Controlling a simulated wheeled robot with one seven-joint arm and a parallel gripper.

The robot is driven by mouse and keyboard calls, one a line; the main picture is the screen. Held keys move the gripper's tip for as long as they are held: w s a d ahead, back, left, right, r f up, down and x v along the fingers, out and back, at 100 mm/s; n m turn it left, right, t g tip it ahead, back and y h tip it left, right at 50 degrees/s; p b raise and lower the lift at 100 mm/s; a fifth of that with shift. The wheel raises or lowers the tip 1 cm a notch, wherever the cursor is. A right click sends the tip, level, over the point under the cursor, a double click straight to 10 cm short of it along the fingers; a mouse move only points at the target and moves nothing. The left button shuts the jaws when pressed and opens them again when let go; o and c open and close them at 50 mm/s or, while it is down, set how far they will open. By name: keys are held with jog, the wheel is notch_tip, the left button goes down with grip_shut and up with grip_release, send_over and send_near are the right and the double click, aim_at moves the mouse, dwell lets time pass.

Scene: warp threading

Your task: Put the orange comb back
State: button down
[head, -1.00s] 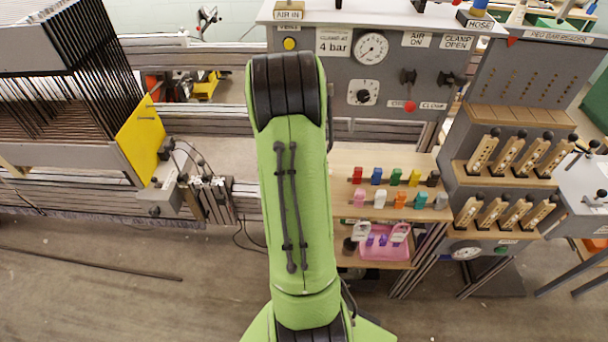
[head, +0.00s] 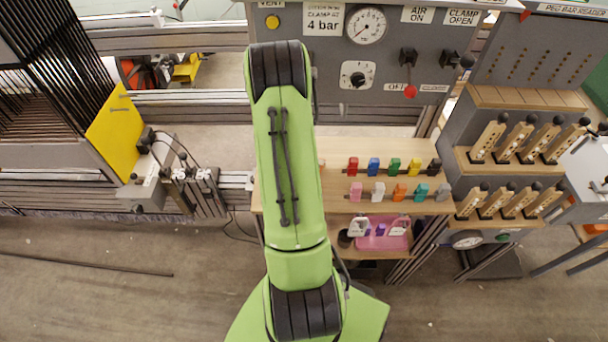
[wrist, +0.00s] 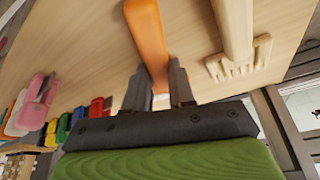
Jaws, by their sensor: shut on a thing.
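The orange comb (wrist: 148,35) shows in the wrist view as an orange bar running up from between the fingers. My gripper (wrist: 160,90) is shut on it, with one dark finger on each side. The comb's far end is cut off by the top edge, and its teeth do not show clearly. Behind it is a pale wooden board (wrist: 90,50). In the head view my green arm hides the gripper and the comb.
A pale wooden toothed piece (wrist: 238,55) is close right of the comb. Coloured clips in two rows stand on the wooden shelf (head: 335,175), right of my arm. A pink tray (head: 385,236) is below. A grey valve panel (head: 330,75) rises behind.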

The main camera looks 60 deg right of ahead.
jog(key=shift+f, duration=0.15)
jog(key=c, duration=1)
grip_release()
jog(key=shift+o, duration=0.2)
jog(key=shift+s, duration=0.15)
jog(key=shift+a+r, duration=0.1)
jog(key=shift+r, duration=0.35)
jog(key=p+v, duration=0.2)
jog(key=v, duration=0.9)
jog(key=shift+a+r, duration=0.2)
jog(key=shift+r, duration=0.05)
